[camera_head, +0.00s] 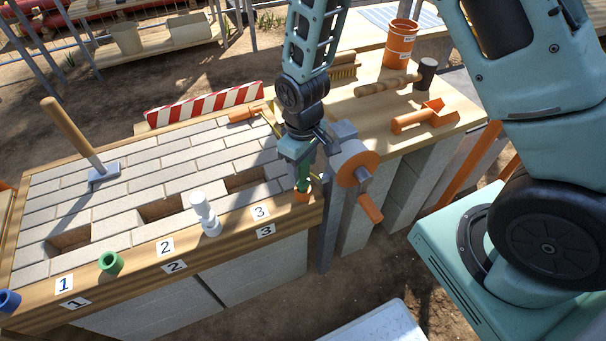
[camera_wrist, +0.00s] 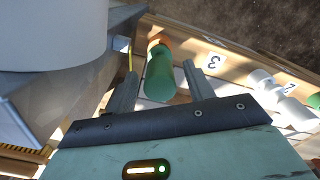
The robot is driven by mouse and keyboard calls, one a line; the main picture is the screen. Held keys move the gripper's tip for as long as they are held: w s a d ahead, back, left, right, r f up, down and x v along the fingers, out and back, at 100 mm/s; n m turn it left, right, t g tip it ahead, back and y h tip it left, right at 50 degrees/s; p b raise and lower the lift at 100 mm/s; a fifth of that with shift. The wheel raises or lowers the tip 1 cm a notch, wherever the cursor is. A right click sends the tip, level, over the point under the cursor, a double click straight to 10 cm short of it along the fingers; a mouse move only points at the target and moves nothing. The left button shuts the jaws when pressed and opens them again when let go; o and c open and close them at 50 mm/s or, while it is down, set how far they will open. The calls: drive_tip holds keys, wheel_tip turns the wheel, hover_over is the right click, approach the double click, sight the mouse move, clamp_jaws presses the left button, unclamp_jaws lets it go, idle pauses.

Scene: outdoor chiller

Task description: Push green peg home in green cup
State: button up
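The green peg (camera_wrist: 160,78) stands upright at the orange cup (camera_head: 303,196), its lower end at or in the cup; how deep it sits is hard to tell. In the head view the green peg (camera_head: 303,176) is partly covered by my gripper (camera_head: 303,158). In the wrist view my gripper (camera_wrist: 160,72) is open, its fingers on either side of the peg with small gaps. The green cup (camera_head: 110,262) is on the front wooden rail between labels 1 and 2, and its dark opening looks empty.
A white peg (camera_head: 203,207) stands in a white cup on the rail near label 3. A blue cup (camera_head: 9,300) is at the far left. A crank with an orange disc (camera_head: 357,167) is right of my gripper.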

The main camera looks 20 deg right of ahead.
clamp_jaws()
drive_tip(key=shift+r+p, duration=0.65)
drive_tip(key=shift+r, duration=0.05)
drive_tip(key=shift+r+p, duration=2.2)
drive_tip(key=shift+r, duration=0.4)
drive_tip(key=shift+c, duration=2.1)
unclamp_jaws()
clamp_jaws()
